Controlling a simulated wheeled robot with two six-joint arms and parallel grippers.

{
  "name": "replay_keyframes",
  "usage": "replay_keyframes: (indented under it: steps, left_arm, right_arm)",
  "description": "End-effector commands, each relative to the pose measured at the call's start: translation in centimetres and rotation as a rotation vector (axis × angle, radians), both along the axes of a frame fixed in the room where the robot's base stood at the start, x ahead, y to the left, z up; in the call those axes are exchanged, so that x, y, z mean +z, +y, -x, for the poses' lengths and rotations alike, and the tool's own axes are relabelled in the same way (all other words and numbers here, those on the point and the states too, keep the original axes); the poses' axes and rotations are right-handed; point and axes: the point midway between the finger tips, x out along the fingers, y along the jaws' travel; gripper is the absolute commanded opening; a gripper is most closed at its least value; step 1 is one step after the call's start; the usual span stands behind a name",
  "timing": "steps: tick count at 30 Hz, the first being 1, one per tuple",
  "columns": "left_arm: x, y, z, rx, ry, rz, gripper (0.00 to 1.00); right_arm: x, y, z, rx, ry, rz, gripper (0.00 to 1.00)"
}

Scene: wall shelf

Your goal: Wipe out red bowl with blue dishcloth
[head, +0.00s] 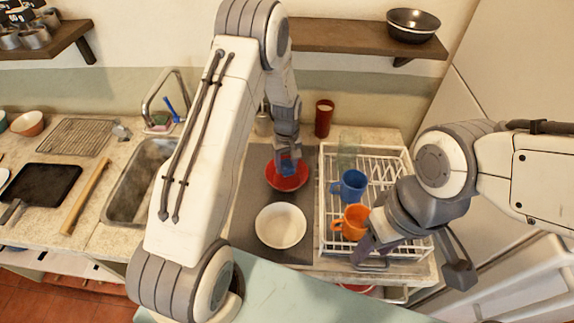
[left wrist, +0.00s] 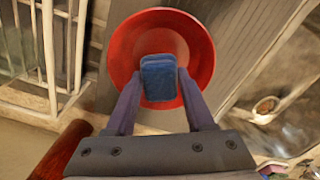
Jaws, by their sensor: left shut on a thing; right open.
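The red bowl (head: 298,178) stands on the grey mat (head: 240,215) at the back of the counter, behind a white bowl. It also shows in the left wrist view (left wrist: 195,42). My left gripper (head: 288,152) is over the red bowl, pointing down. In the left wrist view its fingers (left wrist: 160,88) are shut on the blue dishcloth (left wrist: 158,78), a folded pad held over the middle of the bowl. I cannot tell whether the cloth touches the bowl's inside. My right gripper (head: 415,275) is open and empty at the front of the white dish rack.
The white bowl (head: 281,225) is in front of the red bowl. The dish rack (head: 325,240) at right holds a blue mug (head: 350,185), an orange mug (head: 352,221) and a glass. A dark red cup (head: 324,118) stands behind. The sink (head: 140,185) is at left.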

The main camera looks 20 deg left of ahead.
Motion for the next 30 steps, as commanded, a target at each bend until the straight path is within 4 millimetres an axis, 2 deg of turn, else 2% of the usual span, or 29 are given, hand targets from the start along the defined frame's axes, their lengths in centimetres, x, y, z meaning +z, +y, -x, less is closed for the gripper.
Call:
replay_keyframes:
  steps: [1, 14, 30]
  left_arm:
    - [0.9, 0.0, 0.0, 0.0, 0.0, 0.0, 0.09]
    - [5.1, -0.1, 0.4, 0.0, 0.0, 0.0, 0.09]
    - [5.1, -0.1, 0.4, -0.002, 0.0, 0.0, 0.09]
  right_arm:
    - [0.8, 0.0, 0.0, 0.001, 0.0, 0.0, 0.5]
    - [3.7, 0.0, 0.0, 0.006, -0.001, 0.0, 0.5]
    - [3.7, 0.0, 0.0, 0.006, -0.001, 0.0, 0.5]
